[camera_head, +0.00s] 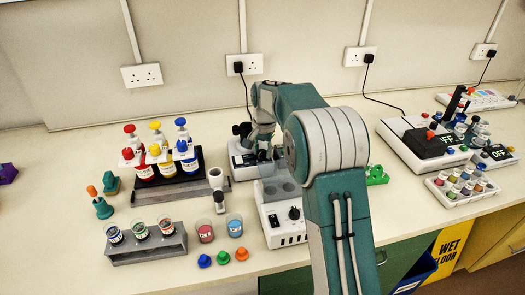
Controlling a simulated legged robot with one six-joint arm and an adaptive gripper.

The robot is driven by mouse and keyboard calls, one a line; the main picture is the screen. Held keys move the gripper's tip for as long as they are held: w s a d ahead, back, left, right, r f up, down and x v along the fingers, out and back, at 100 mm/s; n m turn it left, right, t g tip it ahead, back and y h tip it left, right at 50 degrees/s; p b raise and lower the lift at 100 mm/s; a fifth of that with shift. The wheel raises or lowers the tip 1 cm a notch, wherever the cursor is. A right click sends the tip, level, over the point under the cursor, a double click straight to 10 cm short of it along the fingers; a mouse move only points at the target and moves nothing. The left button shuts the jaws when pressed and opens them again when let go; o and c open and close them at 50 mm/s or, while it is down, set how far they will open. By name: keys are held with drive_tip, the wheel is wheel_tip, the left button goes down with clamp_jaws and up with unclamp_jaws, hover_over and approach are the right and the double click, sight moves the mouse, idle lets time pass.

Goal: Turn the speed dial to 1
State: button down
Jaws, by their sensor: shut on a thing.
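A small white device with a dark top (236,147) stands at the middle back of the bench, plugged into the wall. My gripper (262,152) is at this device, pointing down at its right side. It is shut on what seems to be the device's speed dial, but my own arm and the small size hide the dial and its marks. I cannot read its setting. In front stands another white device (274,232) with round grey wells and a black knob (294,213); my gripper is apart from that knob.
To the left are a rack of red, yellow and blue pump bottles (168,172), a grey tube rack (146,246) and two small beakers (205,231). Green pieces (377,175) lie right of my arm.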

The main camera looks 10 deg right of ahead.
sight(263, 152)
drive_tip(key=shift+s+f, duration=0.1)
drive_tip(key=shift+f, duration=0.2)
drive_tip(key=shift+c, duration=1.6)
unclamp_jaws()
drive_tip(key=shift+a, duration=0.1)
drive_tip(key=shift+r, duration=0.1)
drive_tip(key=shift+r, duration=0.15)
wheel_tip(263, 152, up, 12)
drive_tip(key=shift+d, duration=0.2)
